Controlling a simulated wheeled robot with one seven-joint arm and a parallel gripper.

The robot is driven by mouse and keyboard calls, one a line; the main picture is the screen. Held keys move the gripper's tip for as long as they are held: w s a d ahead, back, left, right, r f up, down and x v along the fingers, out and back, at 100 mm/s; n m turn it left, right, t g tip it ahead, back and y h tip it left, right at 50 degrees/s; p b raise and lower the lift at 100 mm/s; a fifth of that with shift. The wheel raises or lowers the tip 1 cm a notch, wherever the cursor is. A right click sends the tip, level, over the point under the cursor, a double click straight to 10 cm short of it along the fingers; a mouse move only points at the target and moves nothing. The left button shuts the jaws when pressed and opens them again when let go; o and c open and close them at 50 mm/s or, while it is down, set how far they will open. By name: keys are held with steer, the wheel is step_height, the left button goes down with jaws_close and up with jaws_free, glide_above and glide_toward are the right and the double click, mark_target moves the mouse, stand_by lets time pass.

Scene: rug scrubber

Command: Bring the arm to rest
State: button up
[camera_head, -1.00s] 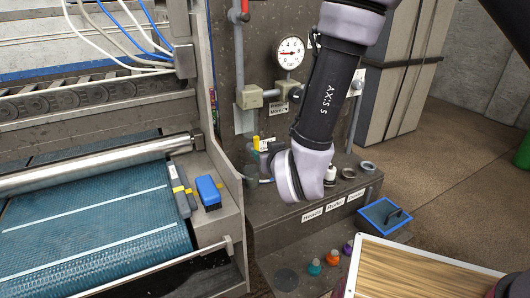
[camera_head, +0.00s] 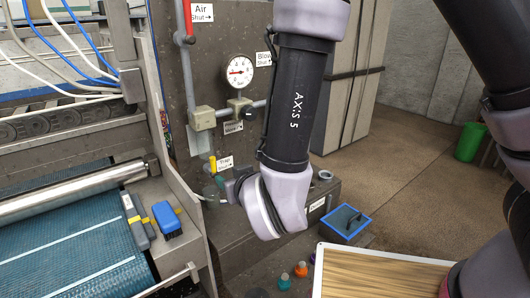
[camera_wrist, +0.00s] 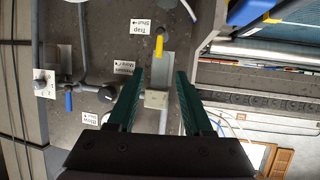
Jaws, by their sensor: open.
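My arm hangs down in the middle of the head view, its black forearm link marked AXIS 5 above a lilac wrist joint. In the wrist view my gripper (camera_wrist: 160,76) has two green fingers set wide apart, with nothing held between them. A grey pipe fitting (camera_wrist: 156,99) and a yellow handle (camera_wrist: 159,46) show through the gap; I cannot tell how far beyond the fingertips they are. In the head view my wrist hides most of the gripper, which points toward the grey panel (camera_head: 225,22) near its yellow tap (camera_head: 212,163).
The panel carries a gauge (camera_head: 240,72), pipes and labelled valves. At left is a blue belt (camera_head: 70,238) under a roller, with a blue brush (camera_head: 167,219) beside it. A blue-rimmed tray (camera_head: 345,222) and a wooden-topped board (camera_head: 380,275) are lower right. Open floor (camera_head: 415,150) lies behind.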

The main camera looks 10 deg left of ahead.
steer(key=w+d+r+m+h, duration=0.1)
steer(key=w+d+r+m, duration=0.2)
steer(key=w+d+r, duration=0.4)
steer(key=w+d+r+m+h, duration=0.1)
steer(key=w+d+r+m, duration=0.25)
steer(key=w+r, duration=0.4)
steer(key=w+d+r+m+g+h, duration=0.15)
steer(key=d+r, duration=0.25)
steer(key=d, duration=0.4)
steer(key=w+d+r, duration=0.2)
steer(key=d+r, duration=0.1)
steer(key=d, duration=0.5)
steer(key=s+d+r+m+g+h, duration=0.1)
steer(key=s+d+r+m, duration=0.1)
steer(key=s+d, duration=0.4)
steer(key=s+d+r+m+h, duration=0.2)
steer(key=s+d, duration=0.4)
steer(key=d, duration=0.6)
steer(key=shift+s+d+r+g, duration=0.15)
steer(key=shift+d+r+g, duration=0.2)
steer(key=shift+r, duration=0.2)
